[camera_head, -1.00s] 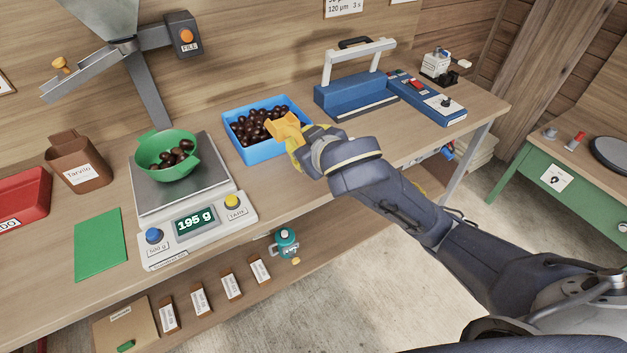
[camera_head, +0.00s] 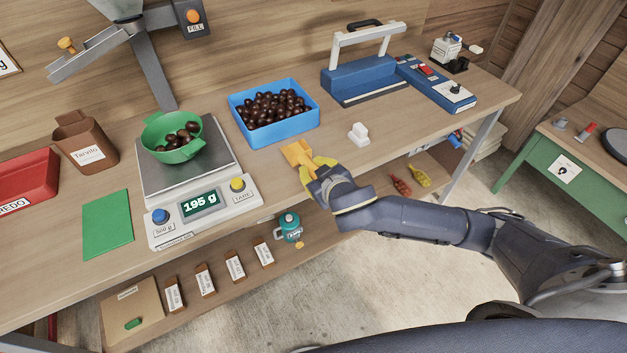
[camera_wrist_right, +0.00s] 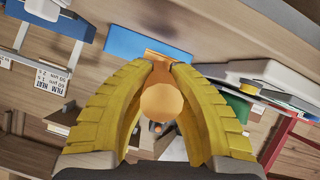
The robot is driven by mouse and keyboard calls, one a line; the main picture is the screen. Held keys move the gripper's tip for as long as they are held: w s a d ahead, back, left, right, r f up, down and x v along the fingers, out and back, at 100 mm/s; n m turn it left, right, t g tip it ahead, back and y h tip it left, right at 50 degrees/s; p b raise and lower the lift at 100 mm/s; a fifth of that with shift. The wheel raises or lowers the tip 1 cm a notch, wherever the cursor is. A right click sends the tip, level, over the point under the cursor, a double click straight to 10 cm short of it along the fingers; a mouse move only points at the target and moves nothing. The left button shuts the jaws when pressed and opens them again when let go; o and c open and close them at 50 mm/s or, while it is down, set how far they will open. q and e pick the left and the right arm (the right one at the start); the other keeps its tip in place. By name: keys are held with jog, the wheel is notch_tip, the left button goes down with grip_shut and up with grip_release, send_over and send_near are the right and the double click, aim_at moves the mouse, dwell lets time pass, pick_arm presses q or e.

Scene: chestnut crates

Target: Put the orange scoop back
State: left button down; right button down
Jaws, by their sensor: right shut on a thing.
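The orange scoop (camera_head: 297,152) is in my right gripper (camera_head: 313,164), over the front part of the bench, in front of the blue crate. In the right wrist view the yellow fingers (camera_wrist_right: 162,72) close on the scoop (camera_wrist_right: 161,102) from both sides. A small white stand (camera_head: 358,134) is on the bench to the right of the scoop, apart from it; I cannot tell for certain what it holds. The blue crate (camera_head: 279,138) is full of chestnuts (camera_head: 270,107). My left gripper is not in view.
A scale (camera_head: 204,212) reading 195 g bears a green bowl (camera_head: 176,155) with several chestnuts. A blue sealer (camera_head: 365,81) stands at the back right. A green mat (camera_head: 107,224) lies left of the scale. The bench around the white stand is clear.

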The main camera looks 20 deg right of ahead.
jog(key=shift+f, duration=2.3)
jog(key=c, duration=1.3)
grip_release()
jog(key=shift+f, duration=0.1)
